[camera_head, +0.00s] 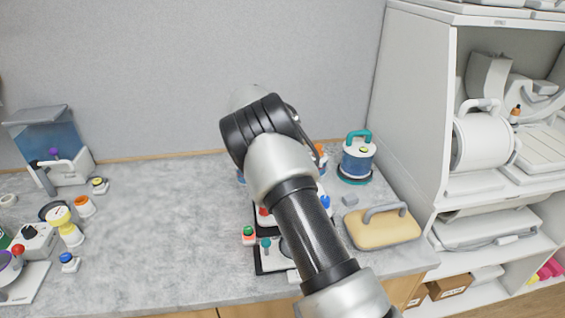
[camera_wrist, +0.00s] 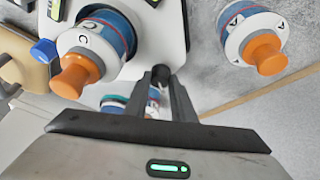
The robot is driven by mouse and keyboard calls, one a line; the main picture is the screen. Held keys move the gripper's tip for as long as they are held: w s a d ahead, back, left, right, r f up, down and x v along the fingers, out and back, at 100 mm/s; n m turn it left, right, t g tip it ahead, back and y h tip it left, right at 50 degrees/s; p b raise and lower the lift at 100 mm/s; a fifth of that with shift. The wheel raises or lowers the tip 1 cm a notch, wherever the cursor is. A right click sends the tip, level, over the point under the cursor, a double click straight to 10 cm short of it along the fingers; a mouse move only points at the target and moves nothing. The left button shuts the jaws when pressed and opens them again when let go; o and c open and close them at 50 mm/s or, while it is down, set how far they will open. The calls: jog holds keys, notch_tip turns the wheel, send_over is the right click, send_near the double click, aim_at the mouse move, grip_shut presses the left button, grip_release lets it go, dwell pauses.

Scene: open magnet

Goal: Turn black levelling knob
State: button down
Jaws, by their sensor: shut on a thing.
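In the wrist view my gripper (camera_wrist: 160,88) reaches away from the camera, its two dark fingers close together. A small dark round piece, which looks like the black levelling knob (camera_wrist: 160,73), sits between the fingertips, and the fingers are shut on it. It is at the edge of a white plate (camera_wrist: 158,40). Much of the knob is hidden by the fingers. In the head view my arm covers the gripper and the knob.
Two blue-and-white units with orange knobs flank the fingers, one marked C (camera_wrist: 85,42) and one marked A (camera_wrist: 250,35). In the head view a yellow board (camera_head: 380,230) and blue canister (camera_head: 357,160) stand at right. The left-centre counter (camera_head: 160,230) is clear.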

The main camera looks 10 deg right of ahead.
jog(key=shift+r, duration=0.1)
jog(key=c, duration=1.5)
grip_release()
jog(key=v, duration=1.7)
jog(key=shift+r+p, duration=0.1)
jog(key=shift+p, duration=0.2)
